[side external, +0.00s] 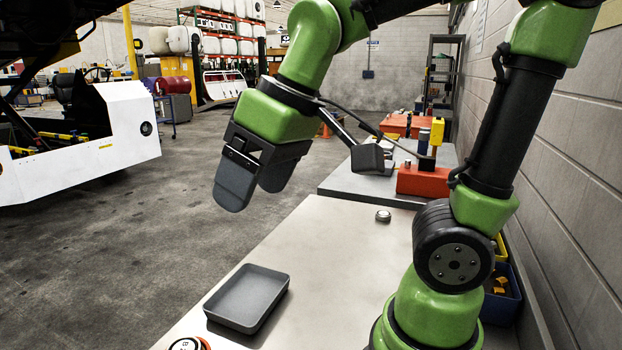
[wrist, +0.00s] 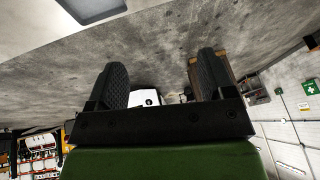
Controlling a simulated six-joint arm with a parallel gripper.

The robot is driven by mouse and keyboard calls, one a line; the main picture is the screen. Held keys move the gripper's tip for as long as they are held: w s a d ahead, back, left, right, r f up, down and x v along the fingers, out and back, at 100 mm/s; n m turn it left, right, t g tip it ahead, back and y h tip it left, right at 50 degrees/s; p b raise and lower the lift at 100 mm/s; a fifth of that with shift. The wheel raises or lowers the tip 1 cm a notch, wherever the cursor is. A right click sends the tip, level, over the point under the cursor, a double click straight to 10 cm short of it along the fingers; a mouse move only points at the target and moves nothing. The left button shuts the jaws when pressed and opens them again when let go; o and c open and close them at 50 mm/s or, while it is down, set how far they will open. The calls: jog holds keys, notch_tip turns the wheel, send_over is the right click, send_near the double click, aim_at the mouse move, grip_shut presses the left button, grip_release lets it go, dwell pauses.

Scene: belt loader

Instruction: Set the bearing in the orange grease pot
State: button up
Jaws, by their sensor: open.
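A small round silvery piece (side external: 383,216), which looks like the bearing, lies on the pale bench toward its far end in the side view. At the bottom edge of that view, a round orange, white and dark thing (side external: 190,344) is cut off by the frame; I cannot tell whether it is the orange grease pot. My gripper (side external: 252,197) is raised above and beyond the grey tray, left of the silvery piece and well apart from it. Its two dark fingers are open with nothing between them, as the wrist view (wrist: 162,62) also shows.
An empty grey tray (side external: 247,297) sits on the pale bench (side external: 325,262). Behind is a grey table (side external: 340,182) with a red-orange block (side external: 424,180). A blue bin (side external: 502,298) stands by the wall, right of my arm. The bench middle is clear.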

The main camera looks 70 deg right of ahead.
jog(key=s+d+m+t, duration=0.1)
jog(key=s+m+t, duration=0.1)
jog(key=s+m, duration=0.2)
jog(key=shift+s+d+r+t, duration=0.2)
jog(key=shift+s+r+t, duration=0.1)
jog(key=shift+s, duration=0.8)
